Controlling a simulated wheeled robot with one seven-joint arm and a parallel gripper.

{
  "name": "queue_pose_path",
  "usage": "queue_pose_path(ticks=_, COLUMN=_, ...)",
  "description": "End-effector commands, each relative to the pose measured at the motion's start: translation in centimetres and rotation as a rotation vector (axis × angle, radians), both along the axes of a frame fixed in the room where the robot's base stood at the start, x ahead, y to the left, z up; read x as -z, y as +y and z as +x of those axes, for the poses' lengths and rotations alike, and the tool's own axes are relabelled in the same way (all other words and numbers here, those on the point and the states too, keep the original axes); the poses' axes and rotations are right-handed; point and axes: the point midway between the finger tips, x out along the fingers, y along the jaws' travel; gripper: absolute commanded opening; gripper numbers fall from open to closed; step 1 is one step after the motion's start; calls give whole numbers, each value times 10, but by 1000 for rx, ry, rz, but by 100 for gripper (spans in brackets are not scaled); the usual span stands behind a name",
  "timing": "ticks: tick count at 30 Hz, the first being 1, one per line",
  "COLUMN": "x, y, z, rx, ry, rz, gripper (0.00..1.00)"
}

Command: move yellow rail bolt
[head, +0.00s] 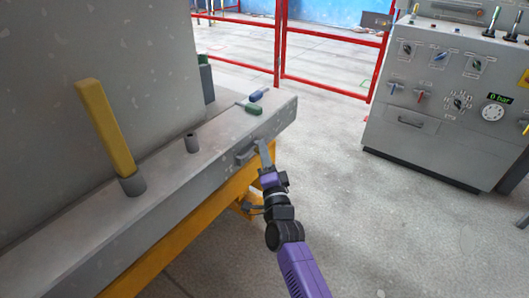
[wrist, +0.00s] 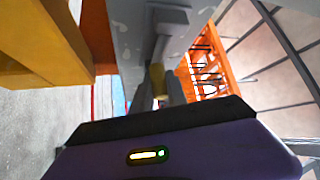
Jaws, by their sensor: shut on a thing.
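The yellow rail bolt (wrist: 157,73) shows in the wrist view as a small dull-yellow piece between my fingertips. My gripper (wrist: 158,92) is shut on it. The bolt meets a grey block (wrist: 168,22) on the side of the grey rail. In the head view my gripper (head: 266,157) is at the rail's right side face, near its far end, beside the small grey block. The bolt is hidden there by my gripper, and how far it sits in the block cannot be told.
Green (head: 253,109) and blue (head: 257,95) pieces lie near the far end. A control cabinet (head: 440,100) stands right; floor between is clear.

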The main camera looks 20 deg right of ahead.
Motion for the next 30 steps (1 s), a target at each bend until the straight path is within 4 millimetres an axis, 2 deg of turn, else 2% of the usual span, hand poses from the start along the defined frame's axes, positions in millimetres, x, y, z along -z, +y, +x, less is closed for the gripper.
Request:
queue_pose_path(ticks=17, x=1, y=1, z=-1, rx=0, ry=2, rz=0, gripper=0)
queue_pose_path(ticks=30, x=-1, y=42, z=-31, rx=-3, ry=4, rz=1, gripper=0)
